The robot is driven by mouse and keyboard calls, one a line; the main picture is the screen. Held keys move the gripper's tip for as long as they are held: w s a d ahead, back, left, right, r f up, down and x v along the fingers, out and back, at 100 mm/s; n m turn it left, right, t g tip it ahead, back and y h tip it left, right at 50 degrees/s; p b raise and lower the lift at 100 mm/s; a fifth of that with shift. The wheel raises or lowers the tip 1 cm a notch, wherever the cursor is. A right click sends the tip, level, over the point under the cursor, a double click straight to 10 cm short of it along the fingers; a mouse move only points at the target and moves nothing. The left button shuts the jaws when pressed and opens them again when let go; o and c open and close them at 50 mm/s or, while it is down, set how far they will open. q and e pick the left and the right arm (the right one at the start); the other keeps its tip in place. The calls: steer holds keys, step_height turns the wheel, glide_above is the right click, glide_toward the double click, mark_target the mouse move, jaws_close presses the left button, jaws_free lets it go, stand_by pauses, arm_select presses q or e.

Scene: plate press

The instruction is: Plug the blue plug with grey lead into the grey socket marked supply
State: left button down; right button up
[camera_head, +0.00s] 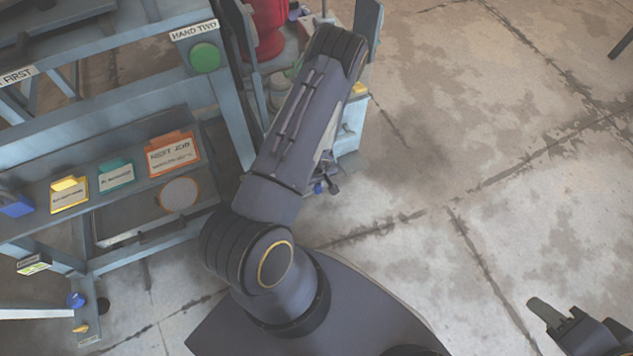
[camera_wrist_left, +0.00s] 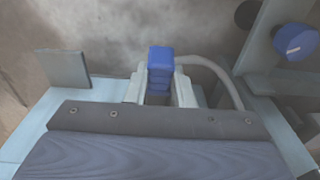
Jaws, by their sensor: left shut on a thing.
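In the left wrist view my left gripper (camera_wrist_left: 160,90) is shut on the blue plug (camera_wrist_left: 160,60), one pale finger on each side of it. The grey lead (camera_wrist_left: 208,70) leaves the plug on the right and curves down behind the gripper's edge. In the head view my left arm reaches up the middle and hides much of what is behind it; its gripper cannot be made out clearly. My right gripper (camera_head: 565,322) is at the lower right over bare floor, and its opening is unclear. I cannot make out the grey socket marked supply in either view.
A blue-grey bench (camera_head: 110,120) fills the left, with a green button (camera_head: 205,57) and an orange-framed card (camera_head: 174,153). A blue knob (camera_head: 76,300) is low on its leg. A red object (camera_head: 265,28) stands behind my arm.

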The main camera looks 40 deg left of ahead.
arm_select(q)
steer(key=shift+w+a+f+p, duration=0.2)
steer(key=shift+w+a+p, duration=0.15)
steer(key=shift+a+p, duration=0.25)
stand_by(0.4)
steer(key=shift+a, duration=0.15)
